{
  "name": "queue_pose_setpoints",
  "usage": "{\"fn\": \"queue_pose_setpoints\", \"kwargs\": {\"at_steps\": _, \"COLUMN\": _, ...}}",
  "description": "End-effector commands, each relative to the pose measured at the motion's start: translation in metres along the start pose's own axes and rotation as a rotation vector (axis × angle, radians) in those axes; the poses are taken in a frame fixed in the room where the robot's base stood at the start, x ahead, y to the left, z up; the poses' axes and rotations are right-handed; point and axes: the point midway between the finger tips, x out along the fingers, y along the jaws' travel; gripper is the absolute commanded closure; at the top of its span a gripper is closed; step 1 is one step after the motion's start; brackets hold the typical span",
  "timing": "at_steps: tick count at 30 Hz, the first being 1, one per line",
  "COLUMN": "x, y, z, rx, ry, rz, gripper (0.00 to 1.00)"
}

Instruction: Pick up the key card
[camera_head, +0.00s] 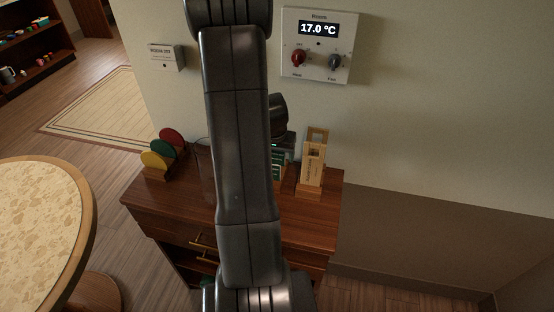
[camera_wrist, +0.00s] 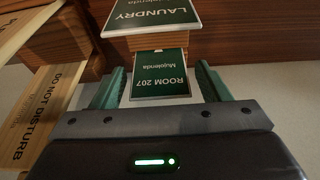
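The key card (camera_wrist: 161,73), green with a white border and marked "ROOM 207", shows in the wrist view, upside down. My gripper (camera_wrist: 161,84) is open, with one green finger on each side of the card and a gap visible on both sides. Whether the fingertips reach past the card's edge I cannot tell. A second green card (camera_wrist: 153,14), marked "LAUNDRY", is just beyond it at a wooden block (camera_wrist: 158,42). In the head view, my arm hides most of the gripper; green cards (camera_head: 279,168) show beside it on the cabinet.
A wooden "DO NOT DISTURB" hanger (camera_wrist: 46,112) stands close to the left finger; hangers also stand in a holder (camera_head: 313,165) on the cabinet (camera_head: 308,220). Coloured discs (camera_head: 162,149) stand at its left. A thermostat (camera_head: 316,45) is on the wall. A round table (camera_head: 84,215) is at left.

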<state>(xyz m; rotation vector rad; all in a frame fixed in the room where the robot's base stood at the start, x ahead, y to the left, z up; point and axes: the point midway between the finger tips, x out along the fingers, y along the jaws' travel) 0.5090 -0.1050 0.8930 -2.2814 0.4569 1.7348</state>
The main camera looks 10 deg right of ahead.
Motion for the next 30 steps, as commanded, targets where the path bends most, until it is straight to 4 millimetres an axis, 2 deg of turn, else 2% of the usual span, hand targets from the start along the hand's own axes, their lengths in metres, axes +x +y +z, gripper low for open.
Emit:
{"fn": "queue_pose_setpoints", "kwargs": {"at_steps": 1, "x": 0.000, "y": 0.000, "z": 0.000, "rx": 0.000, "ry": 0.000, "rz": 0.000, "gripper": 0.41}}
{"fn": "queue_pose_setpoints", "kwargs": {"at_steps": 6, "x": 0.000, "y": 0.000, "z": 0.000, "rx": 0.000, "ry": 0.000, "rz": 0.000, "gripper": 0.72}}
{"fn": "queue_pose_setpoints", "kwargs": {"at_steps": 13, "x": -0.001, "y": 0.000, "z": 0.000, "rx": 0.000, "ry": 0.000, "rz": 0.000, "gripper": 0.73}}
{"fn": "queue_pose_setpoints", "kwargs": {"at_steps": 17, "x": -0.007, "y": 0.000, "z": -0.003, "rx": 0.000, "ry": 0.003, "rz": -0.001, "gripper": 0.73}}
{"fn": "queue_pose_setpoints", "kwargs": {"at_steps": 30, "x": -0.078, "y": 0.000, "z": -0.022, "rx": 0.001, "ry": 0.005, "rz": -0.001, "gripper": 0.73}}
